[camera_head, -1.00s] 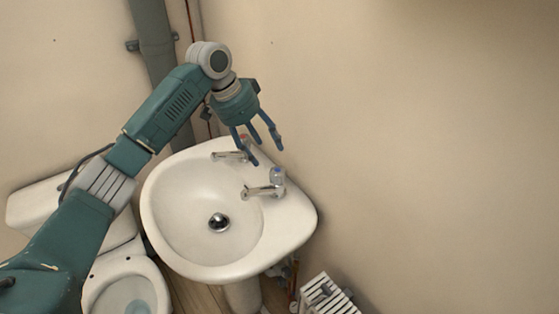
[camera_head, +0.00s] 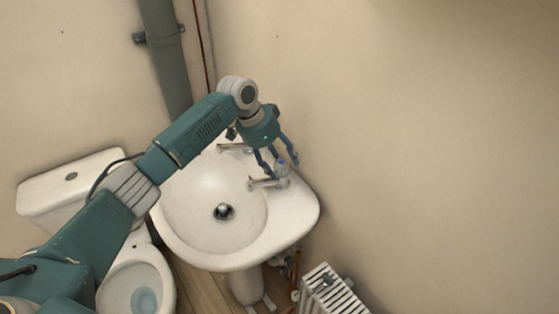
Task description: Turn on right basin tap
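The white basin (camera_head: 185,222) stands against the wall in the middle of the head view. The right basin tap (camera_head: 268,182) is chrome with a blue-marked top and sits on the basin's right rim. My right gripper is not in view.
A toilet (camera_head: 160,262) with its cistern (camera_head: 70,180) stands left of the basin. A white slatted radiator (camera_head: 333,292) is at the lower right. A thick grey-green pipe (camera_head: 163,50) runs down the wall behind. The wall to the right is bare.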

